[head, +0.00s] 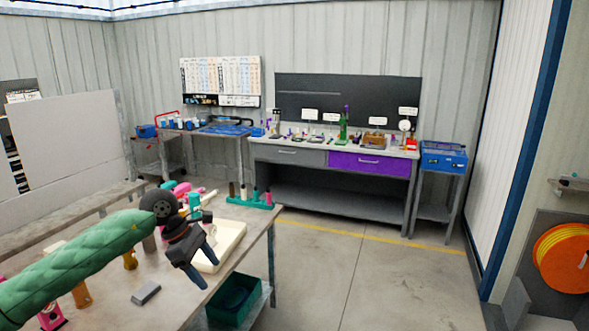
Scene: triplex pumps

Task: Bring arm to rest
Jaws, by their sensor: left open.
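My left arm comes in from the left in a green padded sleeve. My left gripper (202,268) is dark with blue-grey fingertips and points down and to the right. Its fingers are apart, and I see nothing between them. It hangs over the right part of the near workbench (187,303), in front of a cream-coloured block (229,238). I cannot tell whether it touches the block. My right gripper is not in view.
A teal rack (250,200) with upright parts stands at the bench's far end. A grey block (146,293) lies near its front. A teal bin (233,297) sits on the lower shelf. A bench with a purple drawer (368,163) stands at the back wall. The floor on the right is clear.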

